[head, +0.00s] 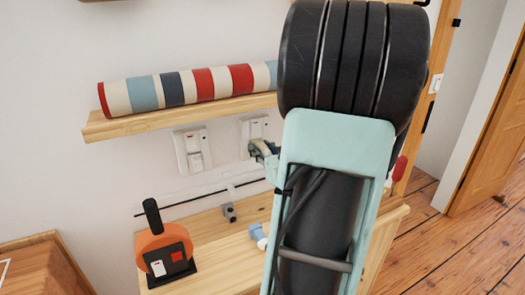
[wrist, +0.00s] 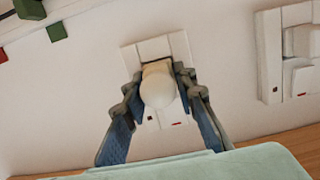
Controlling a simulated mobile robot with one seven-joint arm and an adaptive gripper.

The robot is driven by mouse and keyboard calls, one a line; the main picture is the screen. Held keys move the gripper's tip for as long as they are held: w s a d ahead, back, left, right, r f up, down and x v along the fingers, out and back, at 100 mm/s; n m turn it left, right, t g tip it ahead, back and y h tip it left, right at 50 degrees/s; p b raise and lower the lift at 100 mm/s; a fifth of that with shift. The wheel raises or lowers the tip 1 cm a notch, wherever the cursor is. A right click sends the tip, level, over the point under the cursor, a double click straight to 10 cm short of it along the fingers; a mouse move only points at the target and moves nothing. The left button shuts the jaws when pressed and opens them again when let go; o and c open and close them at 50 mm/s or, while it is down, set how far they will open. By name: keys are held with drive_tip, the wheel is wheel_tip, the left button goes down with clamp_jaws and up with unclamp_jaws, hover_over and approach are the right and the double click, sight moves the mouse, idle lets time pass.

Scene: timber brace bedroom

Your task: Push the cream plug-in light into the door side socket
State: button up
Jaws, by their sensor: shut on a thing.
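The cream plug-in light (wrist: 158,88) has a rounded end and sits between my gripper's fingers. My gripper (wrist: 157,84) is shut on it, one finger on each side. Behind the light is the door side socket (wrist: 184,46), a white wall plate, the right one of two in the head view (head: 254,127). The light lies over the plate's middle and hides part of it. I cannot tell whether its prongs are in the socket. In the head view my gripper (head: 262,151) is at that plate, partly hidden behind my arm.
A second socket (head: 193,150) is to the left in the head view. Above, a wooden shelf (head: 120,125) holds a striped roll (head: 185,86). Below, a wooden desk (head: 190,270) bears an orange round object (head: 155,247), a grey piece (head: 229,212) and a blue-white item (head: 259,236).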

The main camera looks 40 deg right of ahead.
sight(268, 153)
drive_tip(key=shift+w, duration=0.1)
drive_tip(key=o, duration=1.2)
drive_tip(key=shift+w, duration=0.1)
drive_tip(key=shift+o, duration=0.2)
drive_tip(key=v, duration=0.7)
drive_tip(key=shift+s, duration=0.3)
